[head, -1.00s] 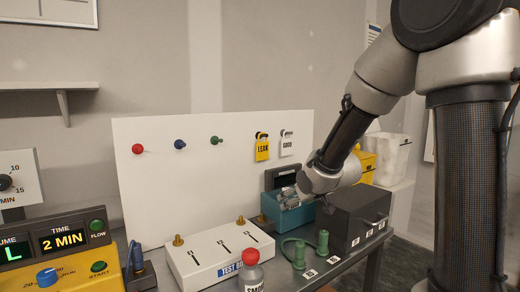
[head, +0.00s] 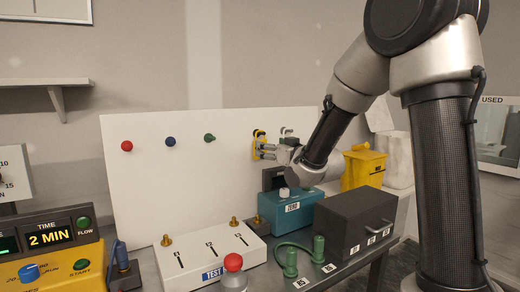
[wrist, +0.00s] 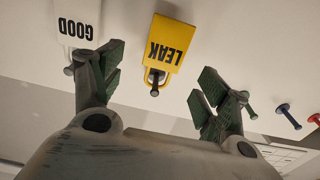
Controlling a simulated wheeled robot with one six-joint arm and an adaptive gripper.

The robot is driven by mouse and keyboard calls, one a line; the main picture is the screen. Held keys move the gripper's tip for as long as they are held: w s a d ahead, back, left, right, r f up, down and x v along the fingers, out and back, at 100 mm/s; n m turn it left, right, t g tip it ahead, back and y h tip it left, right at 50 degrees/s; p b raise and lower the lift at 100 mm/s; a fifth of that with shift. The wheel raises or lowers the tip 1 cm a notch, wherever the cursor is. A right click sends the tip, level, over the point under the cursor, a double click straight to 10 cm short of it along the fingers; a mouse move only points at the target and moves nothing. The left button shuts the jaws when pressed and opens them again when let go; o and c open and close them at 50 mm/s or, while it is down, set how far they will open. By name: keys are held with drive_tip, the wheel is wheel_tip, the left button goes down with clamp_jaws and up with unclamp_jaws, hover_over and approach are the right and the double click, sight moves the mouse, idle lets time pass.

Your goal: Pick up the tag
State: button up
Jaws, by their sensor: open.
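The yellow LEAK tag (wrist: 170,42) hangs on a peg on the white board (head: 145,175). In the wrist view it appears upside down, between and beyond my gripper's fingers. In the head view the LEAK tag (head: 256,146) is partly covered by my gripper (head: 263,151). My gripper (wrist: 160,80) is open and empty, its fingers spread either side of the tag's loop end. I cannot tell whether they touch it. The white GOOD tag (wrist: 77,22) hangs beside it, behind the left finger in the wrist view. In the head view my gripper hides most of it.
Red (head: 127,146), blue (head: 170,141) and green (head: 209,137) knobs stick out of the board to the left. A yellow bin (head: 362,168) stands right.

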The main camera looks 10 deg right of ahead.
drive_tip(key=x, duration=0.5)
drive_tip(key=shift+w+a+f, duration=0.2)
drive_tip(key=shift+a+f, duration=0.1)
drive_tip(key=shift+f, duration=0.1)
drive_tip(key=shift+c, duration=0.4)
drive_tip(key=c, duration=0.9)
